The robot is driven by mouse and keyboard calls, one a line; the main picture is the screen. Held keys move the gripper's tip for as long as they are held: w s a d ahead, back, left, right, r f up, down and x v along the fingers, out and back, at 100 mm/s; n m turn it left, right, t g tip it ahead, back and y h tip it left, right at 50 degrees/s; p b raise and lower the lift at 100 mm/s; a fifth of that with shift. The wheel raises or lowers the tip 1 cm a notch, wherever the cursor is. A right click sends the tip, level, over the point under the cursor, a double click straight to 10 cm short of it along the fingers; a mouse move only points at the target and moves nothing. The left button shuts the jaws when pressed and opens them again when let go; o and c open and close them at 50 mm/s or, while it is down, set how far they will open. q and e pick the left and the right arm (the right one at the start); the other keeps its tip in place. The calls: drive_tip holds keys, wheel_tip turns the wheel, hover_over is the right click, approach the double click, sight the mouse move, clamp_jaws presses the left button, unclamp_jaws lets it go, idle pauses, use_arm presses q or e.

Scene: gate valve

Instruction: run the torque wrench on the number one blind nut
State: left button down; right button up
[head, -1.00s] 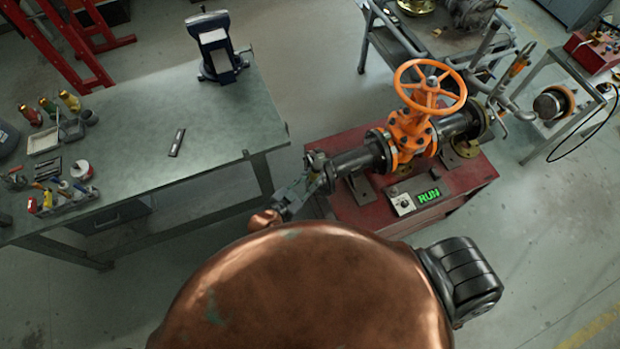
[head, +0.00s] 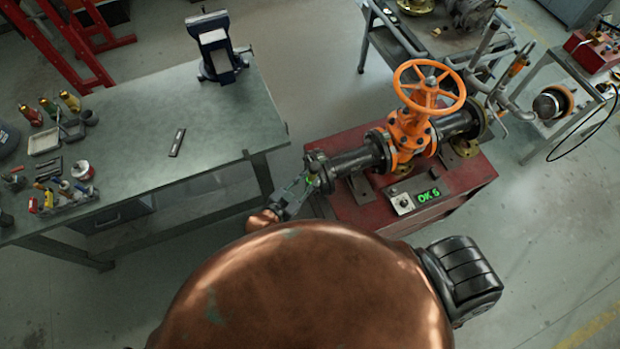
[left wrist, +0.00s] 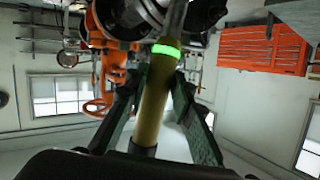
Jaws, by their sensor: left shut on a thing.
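The orange gate valve (head: 409,128) with its handwheel sits on the red stand (head: 455,195), its dark pipe (head: 355,160) running left to a blind flange end (head: 317,160). My left gripper (head: 304,187) is at that left end. In the left wrist view, my left gripper (left wrist: 160,100) is shut on the yellow torque wrench (left wrist: 155,105), which has a lit green ring (left wrist: 166,50). The wrench's far end reaches the dark flange (left wrist: 130,18); the nut and socket fit are hidden. A display (head: 429,196) on the stand reads "OK 5" or similar in green. My right gripper is not in view.
A grey workbench (head: 215,130) on the left holds a vise (head: 215,50), screwdrivers and small trays. A grey cart (head: 390,45) and a table with a red box (head: 592,52) stand behind the valve. Open floor lies at the right.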

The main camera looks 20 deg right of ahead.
use_arm(q)
drive_tip(key=shift+a+r+p, duration=0.2)
drive_tip(key=shift+a+p, duration=0.1)
drive_tip(key=shift+a, duration=1.55)
